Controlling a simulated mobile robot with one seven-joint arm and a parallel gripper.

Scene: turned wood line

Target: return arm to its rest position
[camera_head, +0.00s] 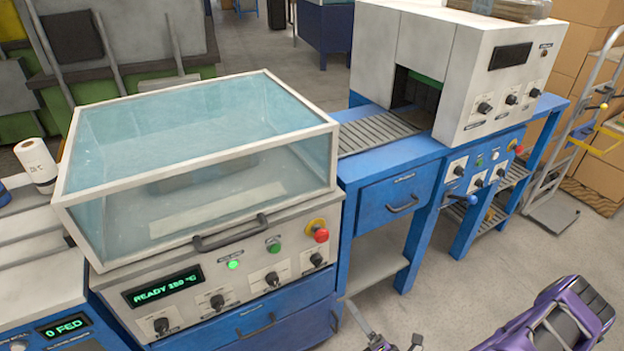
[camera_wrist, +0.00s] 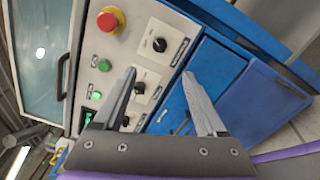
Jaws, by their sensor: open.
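My gripper (camera_head: 392,343) shows at the bottom edge of the head view, low in front of the machines, with my purple arm to its right. In the wrist view my gripper (camera_wrist: 160,98) has its two grey fingers spread apart with nothing between them. Beyond the fingers are the sealing machine's control panel (camera_wrist: 140,58) and its blue drawer front (camera_wrist: 215,70). The fingers appear apart from both, though the exact gap cannot be told.
The machine with a clear hood (camera_head: 200,130) stands at left, its display reading "READY" and its red stop button (camera_head: 321,235) at the panel's right. A blue roller table (camera_head: 395,195) with a white tunnel (camera_head: 400,50) stands behind right. Open floor (camera_head: 480,270) lies at right, near a hand truck (camera_head: 552,213).

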